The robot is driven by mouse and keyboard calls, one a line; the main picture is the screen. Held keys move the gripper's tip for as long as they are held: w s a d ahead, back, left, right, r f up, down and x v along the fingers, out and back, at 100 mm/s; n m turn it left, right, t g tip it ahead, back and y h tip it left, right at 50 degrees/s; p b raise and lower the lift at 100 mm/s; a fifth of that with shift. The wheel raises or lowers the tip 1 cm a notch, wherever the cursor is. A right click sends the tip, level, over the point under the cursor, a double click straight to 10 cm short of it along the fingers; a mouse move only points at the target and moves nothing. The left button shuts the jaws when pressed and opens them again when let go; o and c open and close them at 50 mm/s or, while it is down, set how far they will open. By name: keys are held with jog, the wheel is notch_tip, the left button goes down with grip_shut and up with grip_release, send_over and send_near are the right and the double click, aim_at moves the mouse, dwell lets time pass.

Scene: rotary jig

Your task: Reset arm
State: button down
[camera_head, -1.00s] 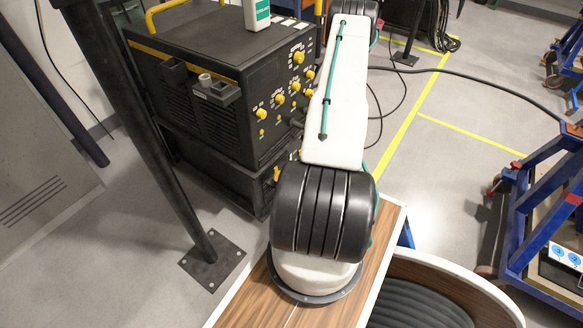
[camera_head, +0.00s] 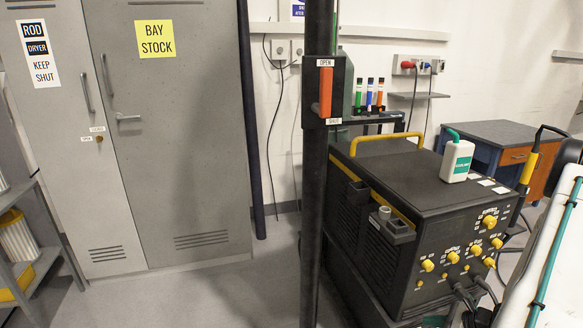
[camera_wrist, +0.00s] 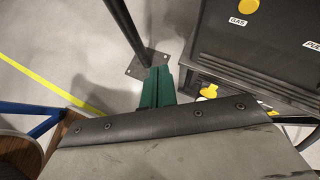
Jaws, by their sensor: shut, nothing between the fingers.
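My gripper (camera_wrist: 157,82) shows in the wrist view as two dark green fingers pressed together, with nothing between them. Its lower part is hidden behind a black bolted strip along a grey surface (camera_wrist: 190,153). Beyond the fingers are the grey floor and the foot of a black post. In the head view the gripper is out of sight; only a white link of my arm with a green line (camera_head: 556,245) shows at the right edge.
A black power source (camera_head: 400,220) with yellow knobs carries a white bottle (camera_head: 457,160). Grey cabinets (camera_head: 185,160) stand at the left. Floor before them is clear.

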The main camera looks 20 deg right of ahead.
jog(key=w+a+r+n+g+y, duration=0.15)
jog(key=a+r+n+g, duration=0.25)
jog(key=a+r+n, duration=0.55)
jog(key=w+a+r+n+g+y, duration=0.1)
jog(key=a+r+n+g+y, duration=0.25)
jog(key=a+r, duration=0.65)
jog(key=s+a+r+n+h, duration=0.3)
jog(key=s+a+r+n, duration=0.1)
jog(key=r, duration=0.4)
jog(key=s+a+r+n+h, duration=0.3)
jog(key=s+a+r+n, duration=0.2)
jog(key=a+r+n, duration=0.1)
jog(key=s+a+r+n+h, duration=0.3)
jog(key=r+n, duration=0.4)
jog(key=r, duration=0.3)
jog(key=shift+s+a+r+g+h, duration=0.15)
jog(key=shift+s+a+g+h, duration=0.2)
jog(key=shift+s+a, duration=0.55)
jog(key=shift+d, duration=0.1)
